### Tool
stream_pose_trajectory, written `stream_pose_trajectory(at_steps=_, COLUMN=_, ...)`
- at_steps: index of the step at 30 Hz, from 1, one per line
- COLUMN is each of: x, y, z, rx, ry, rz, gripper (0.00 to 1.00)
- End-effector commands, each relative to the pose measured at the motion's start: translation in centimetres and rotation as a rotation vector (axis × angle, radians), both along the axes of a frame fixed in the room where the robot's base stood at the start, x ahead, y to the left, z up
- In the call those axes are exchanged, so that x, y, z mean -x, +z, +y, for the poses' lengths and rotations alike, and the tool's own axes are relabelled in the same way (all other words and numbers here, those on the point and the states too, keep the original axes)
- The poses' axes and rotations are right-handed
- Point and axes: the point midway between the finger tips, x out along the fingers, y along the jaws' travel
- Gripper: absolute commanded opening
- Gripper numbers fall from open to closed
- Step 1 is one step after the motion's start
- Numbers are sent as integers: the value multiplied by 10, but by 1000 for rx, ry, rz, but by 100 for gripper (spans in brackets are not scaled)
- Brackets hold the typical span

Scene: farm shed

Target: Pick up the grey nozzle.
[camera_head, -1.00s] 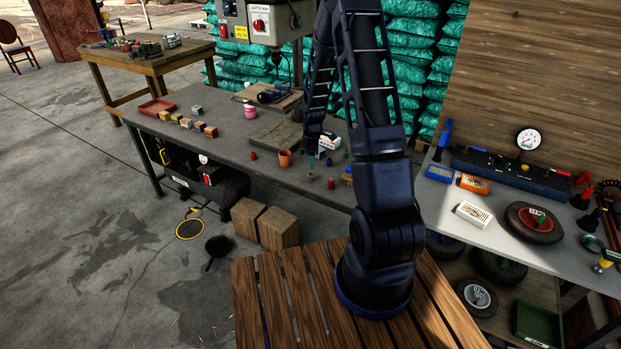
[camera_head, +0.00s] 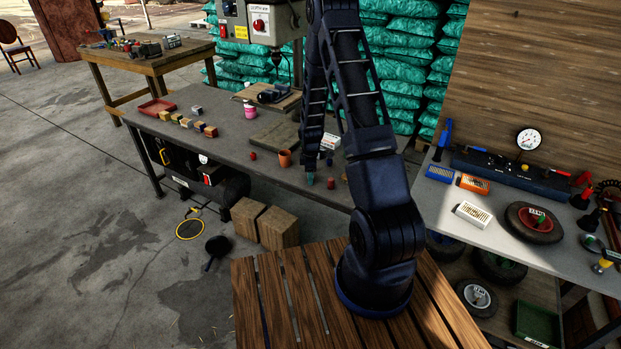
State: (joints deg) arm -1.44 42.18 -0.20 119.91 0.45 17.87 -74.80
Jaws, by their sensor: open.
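My gripper (camera_head: 310,178) is low over the front part of the long grey workbench (camera_head: 232,137), its jaws pointing down. Its small teal tips are close to the bench top. I cannot make out a separate grey nozzle; the spot at the tips is small and covered by the gripper. The jaws are open, and nothing is visibly held. A small red piece (camera_head: 330,183) stands just right of the tips, and an orange-brown cup (camera_head: 285,158) stands to their left and farther back.
A red knob-like piece (camera_head: 253,155) and a pink cup (camera_head: 250,112) lie left of the gripper. A dark flat board (camera_head: 272,137) and a white box (camera_head: 331,142) are behind. A drill press (camera_head: 268,28) stands at the back. Bench between the cup and the coloured blocks (camera_head: 187,123) is mostly clear.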

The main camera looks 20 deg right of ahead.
Motion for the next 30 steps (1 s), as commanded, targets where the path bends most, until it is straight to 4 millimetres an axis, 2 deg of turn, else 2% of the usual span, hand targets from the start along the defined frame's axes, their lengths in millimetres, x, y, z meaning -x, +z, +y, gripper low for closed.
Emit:
stream_pose_trajectory(at_steps=3, x=0, y=0, z=0, rx=0, ry=0, rz=0, gripper=49)
stream_pose_trajectory(at_steps=10, x=0, y=0, z=0, rx=0, ry=0, rz=0, gripper=4)
stream_pose_trajectory(at_steps=22, x=0, y=7, z=0, rx=0, ry=1, rz=0, gripper=4)
stream_pose_trajectory(at_steps=26, x=-1, y=22, z=0, rx=0, ry=0, rz=-3, gripper=4)
stream_pose_trajectory(at_steps=30, x=-1, y=49, z=0, rx=0, ry=-1, rz=-4, gripper=4)
